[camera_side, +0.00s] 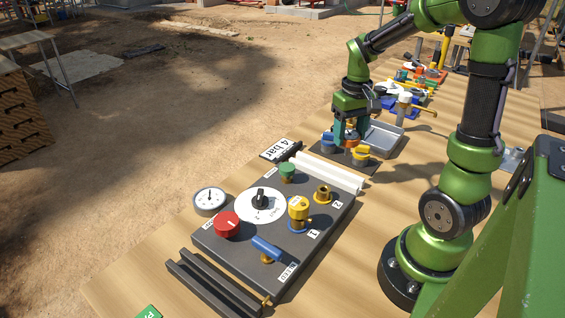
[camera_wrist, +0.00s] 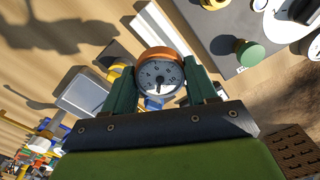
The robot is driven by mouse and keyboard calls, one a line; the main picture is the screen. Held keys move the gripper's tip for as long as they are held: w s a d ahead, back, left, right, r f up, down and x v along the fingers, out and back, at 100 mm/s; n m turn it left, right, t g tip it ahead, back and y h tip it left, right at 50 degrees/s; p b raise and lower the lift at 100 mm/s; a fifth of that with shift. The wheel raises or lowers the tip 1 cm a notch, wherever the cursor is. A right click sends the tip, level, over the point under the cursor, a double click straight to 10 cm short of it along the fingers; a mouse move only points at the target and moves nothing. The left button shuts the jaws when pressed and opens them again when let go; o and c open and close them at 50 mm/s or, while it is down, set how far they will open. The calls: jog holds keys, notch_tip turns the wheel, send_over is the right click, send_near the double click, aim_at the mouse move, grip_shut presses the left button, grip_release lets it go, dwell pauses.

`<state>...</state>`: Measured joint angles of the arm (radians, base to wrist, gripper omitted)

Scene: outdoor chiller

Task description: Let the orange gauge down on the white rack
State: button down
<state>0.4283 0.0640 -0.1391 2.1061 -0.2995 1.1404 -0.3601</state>
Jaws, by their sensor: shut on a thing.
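My gripper (camera_side: 347,131) is shut on the orange gauge (camera_side: 351,139). In the wrist view the gauge (camera_wrist: 160,75) sits between the two green fingers of my gripper (camera_wrist: 160,88), its white dial facing the camera and its orange rim showing at the top. In the side view the fingers hide most of it. It is over or close behind a dark plate with blue and yellow fittings; its exact height is unclear. The white rack (camera_side: 333,174), with long pale bars, lies nearer the camera, beside the dark panel. The rack (camera_wrist: 148,25) appears beyond the gauge in the wrist view, apart from it.
The dark panel (camera_side: 222,238) carries a red knob, a green knob, a dial and valves. A grey-rimmed gauge (camera_side: 209,201) lies to its left. A "4 bar" sign (camera_side: 281,150) stands by the rack. A grey tray (camera_side: 399,136) is right of my gripper.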

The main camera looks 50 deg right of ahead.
aim_at(348, 148)
jog(key=shift+f, duration=2.5)
jog(key=shift+f, duration=0.35)
jog(key=shift+f, duration=1.15)
jog(key=shift+f, duration=0.2)
jog(key=shift+f, duration=0.85)
grip_release()
jog(key=shift+r, duration=0.1)
